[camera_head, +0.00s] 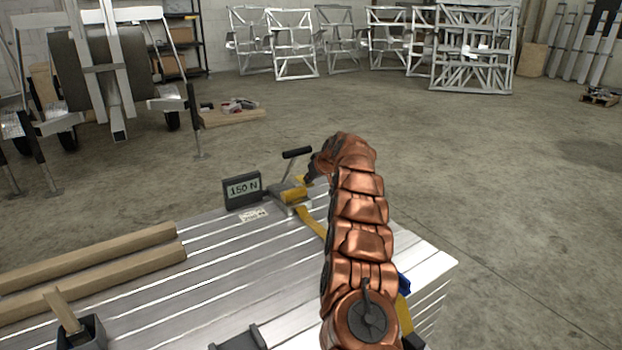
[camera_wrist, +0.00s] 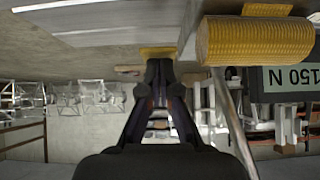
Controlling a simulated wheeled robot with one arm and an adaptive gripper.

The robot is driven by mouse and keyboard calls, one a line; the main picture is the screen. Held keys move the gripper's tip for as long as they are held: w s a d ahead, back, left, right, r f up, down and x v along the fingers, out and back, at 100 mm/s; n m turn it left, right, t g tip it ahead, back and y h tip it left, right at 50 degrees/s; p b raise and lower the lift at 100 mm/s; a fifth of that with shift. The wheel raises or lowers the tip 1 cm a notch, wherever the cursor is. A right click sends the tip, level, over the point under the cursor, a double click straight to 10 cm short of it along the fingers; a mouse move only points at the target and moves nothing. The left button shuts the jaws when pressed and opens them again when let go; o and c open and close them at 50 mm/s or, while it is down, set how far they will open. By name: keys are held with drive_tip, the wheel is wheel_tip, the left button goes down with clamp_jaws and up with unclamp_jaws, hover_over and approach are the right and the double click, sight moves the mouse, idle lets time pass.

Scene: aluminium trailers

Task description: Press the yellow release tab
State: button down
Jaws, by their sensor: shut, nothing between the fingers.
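The yellow release tab (camera_wrist: 158,52) shows in the wrist view, which is upside down, as a small yellow piece right at my fingertips. Whether they touch it I cannot tell. My gripper (camera_wrist: 158,66) is shut and empty, its two dark fingers together. In the head view my gripper (camera_head: 313,172) is at the far edge of the metal deck, just right of the ratchet. The ratchet (camera_head: 283,193) has a black-gripped lever standing up and a roll of yellow strap (camera_wrist: 255,40). My arm partly hides this area in the head view.
A dark display (camera_head: 242,190) reading 150 N stands left of the ratchet. The yellow strap (camera_head: 312,222) runs across the deck under my arm. Wooden beams (camera_head: 90,268) lie on the deck's left.

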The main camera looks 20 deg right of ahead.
sight(310, 185)
idle(0.4)
drive_tip(key=shift+s+f+b, duration=0.15)
drive_tip(key=shift+f+b, duration=0.2)
drive_tip(key=shift+f, duration=0.5)
drive_tip(key=shift+s+f+b, duration=0.1)
drive_tip(key=shift+f+b, duration=0.2)
drive_tip(key=shift+f, duration=0.55)
drive_tip(key=shift+r, duration=0.2)
drive_tip(key=shift+r, duration=0.1)
drive_tip(key=shift+r+p, duration=0.45)
drive_tip(key=shift+r, duration=0.25)
